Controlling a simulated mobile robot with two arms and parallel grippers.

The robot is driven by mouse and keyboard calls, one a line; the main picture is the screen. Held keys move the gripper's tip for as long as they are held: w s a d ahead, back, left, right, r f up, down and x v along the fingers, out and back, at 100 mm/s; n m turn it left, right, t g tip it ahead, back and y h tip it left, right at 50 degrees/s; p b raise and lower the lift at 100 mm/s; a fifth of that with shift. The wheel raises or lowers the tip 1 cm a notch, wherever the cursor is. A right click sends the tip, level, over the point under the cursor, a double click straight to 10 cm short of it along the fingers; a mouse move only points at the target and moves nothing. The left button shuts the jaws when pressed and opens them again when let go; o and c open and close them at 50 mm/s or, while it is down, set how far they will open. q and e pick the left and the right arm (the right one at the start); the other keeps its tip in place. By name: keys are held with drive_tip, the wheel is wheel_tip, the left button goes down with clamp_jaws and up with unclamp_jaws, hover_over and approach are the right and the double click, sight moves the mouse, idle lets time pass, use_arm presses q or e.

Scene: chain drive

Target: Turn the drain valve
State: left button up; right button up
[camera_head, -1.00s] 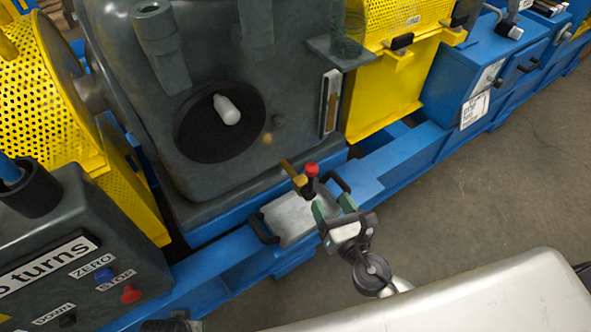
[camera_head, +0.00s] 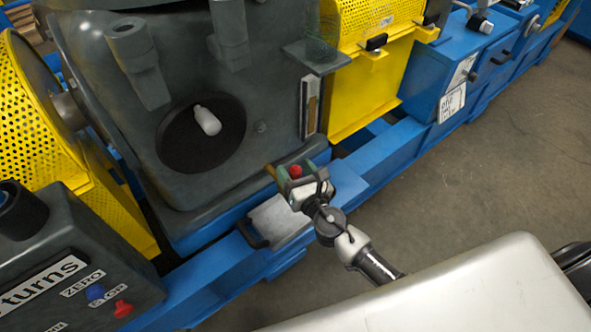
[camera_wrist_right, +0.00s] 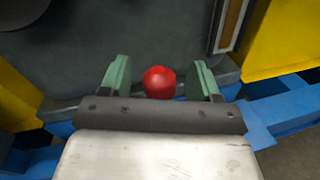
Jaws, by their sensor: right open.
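The drain valve shows as a red ball knob (camera_head: 296,171) on a brass fitting (camera_head: 270,171) low on the front of the grey gearbox housing (camera_head: 205,190). My right gripper (camera_head: 292,176) is open at the valve, its green fingers on either side of the knob in the head view. In the right wrist view the red knob (camera_wrist_right: 159,82) sits between the two open fingers (camera_wrist_right: 158,80), with gaps on both sides. The valve's stem is hidden behind my gripper. My left gripper is not in view.
A sight gauge (camera_head: 310,105) is on the housing above right. Yellow guards (camera_head: 375,80) flank the housing. A control box (camera_head: 70,265) stands at lower left. Floor at right is clear.

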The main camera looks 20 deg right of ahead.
clamp_jaws()
drive_tip(key=shift+d, duration=0.1)
